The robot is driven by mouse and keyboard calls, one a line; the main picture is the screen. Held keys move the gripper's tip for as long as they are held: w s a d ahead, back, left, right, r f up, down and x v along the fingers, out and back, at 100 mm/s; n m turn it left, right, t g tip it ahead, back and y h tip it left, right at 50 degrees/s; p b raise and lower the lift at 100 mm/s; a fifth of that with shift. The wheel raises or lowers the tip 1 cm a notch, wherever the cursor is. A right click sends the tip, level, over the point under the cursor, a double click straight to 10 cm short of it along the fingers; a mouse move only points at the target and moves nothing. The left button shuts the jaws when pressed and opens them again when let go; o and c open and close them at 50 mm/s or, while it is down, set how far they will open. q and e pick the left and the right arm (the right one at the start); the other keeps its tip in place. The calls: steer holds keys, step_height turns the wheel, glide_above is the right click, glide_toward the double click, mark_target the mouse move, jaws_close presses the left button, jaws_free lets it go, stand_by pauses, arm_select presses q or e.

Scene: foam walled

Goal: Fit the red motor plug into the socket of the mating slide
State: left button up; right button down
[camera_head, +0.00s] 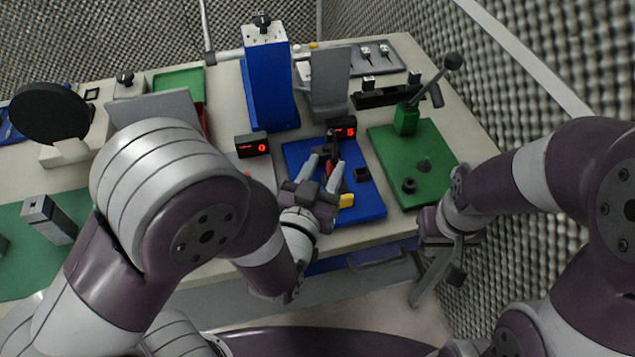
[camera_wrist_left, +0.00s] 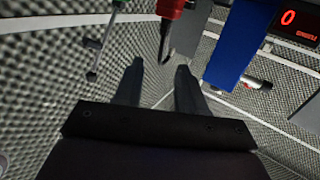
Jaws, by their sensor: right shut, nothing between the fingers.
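A small red part (camera_head: 329,168), which looks like the motor plug, shows between the finger outlines of my left gripper (camera_head: 323,163) over the blue board (camera_head: 368,205). In the left wrist view a red body (camera_wrist_left: 172,8) with a dark tip is at the top edge, beyond the fingertips. My left gripper (camera_wrist_left: 160,66) has its fingers apart there, with nothing seen between them. The mating slide and its socket cannot be made out; my left gripper covers part of the board. My right gripper (camera_head: 437,275) is shut and empty, low beside the table's front right edge.
A black block (camera_head: 361,175) and a yellow piece (camera_head: 346,200) are on the blue board. A tall blue column (camera_head: 268,85) and a grey panel (camera_head: 330,80) stand behind. A green board (camera_head: 425,150) with a lever (camera_head: 452,63) is to the right. Red displays (camera_head: 252,146) face me.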

arm_select(q)
steer(key=v, duration=0.4)
steer(key=shift+s, duration=0.1)
stand_by(0.3)
